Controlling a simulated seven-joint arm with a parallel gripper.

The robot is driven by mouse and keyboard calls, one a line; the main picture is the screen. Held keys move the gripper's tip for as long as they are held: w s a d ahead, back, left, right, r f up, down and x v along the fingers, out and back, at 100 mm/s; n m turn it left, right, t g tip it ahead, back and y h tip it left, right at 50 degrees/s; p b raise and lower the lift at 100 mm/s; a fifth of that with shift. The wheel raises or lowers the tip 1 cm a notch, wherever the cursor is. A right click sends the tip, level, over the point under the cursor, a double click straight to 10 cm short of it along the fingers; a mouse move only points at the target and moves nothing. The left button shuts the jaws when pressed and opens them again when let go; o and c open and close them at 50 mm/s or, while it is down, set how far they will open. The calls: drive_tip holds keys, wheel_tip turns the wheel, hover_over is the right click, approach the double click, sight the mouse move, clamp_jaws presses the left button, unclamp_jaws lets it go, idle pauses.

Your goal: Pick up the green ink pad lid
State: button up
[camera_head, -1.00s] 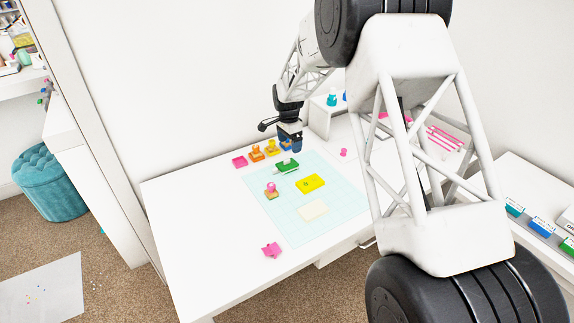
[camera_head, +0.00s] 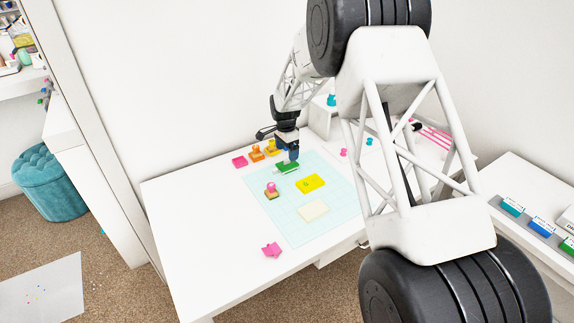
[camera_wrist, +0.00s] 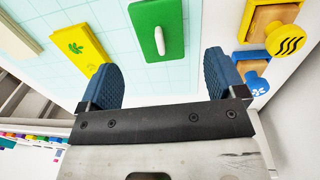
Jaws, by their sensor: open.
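The green ink pad lid (camera_head: 288,166) lies on the pale blue cutting mat (camera_head: 272,201) near its back edge. In the wrist view, the green lid (camera_wrist: 150,22) is a rounded block with a small white bar on its top, cut off by the picture's upper edge. My gripper (camera_head: 292,154) is just above and behind it. In the wrist view my gripper (camera_wrist: 163,76) is open, its two blue fingers wide apart with nothing between them. The lid lies ahead of the fingertips. From these views I cannot tell the exact height gap.
A yellow pad (camera_head: 311,182) with a small green leaf print lies in front on the mat. A pink-handled stamp (camera_head: 271,188) stands to its left. Orange (camera_head: 256,153) and yellow stamps (camera_head: 271,147) stand behind left; a blue stamp (camera_wrist: 256,82) is close to the right finger.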

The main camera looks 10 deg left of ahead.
sight(287, 161)
drive_tip(key=shift+f, duration=0.1)
drive_tip(key=shift+s+f, duration=0.2)
drive_tip(key=shift+f, duration=2.3)
drive_tip(key=shift+c, duration=0.4)
drive_tip(key=c, duration=1)
drive_tip(key=shift+r, duration=0.15)
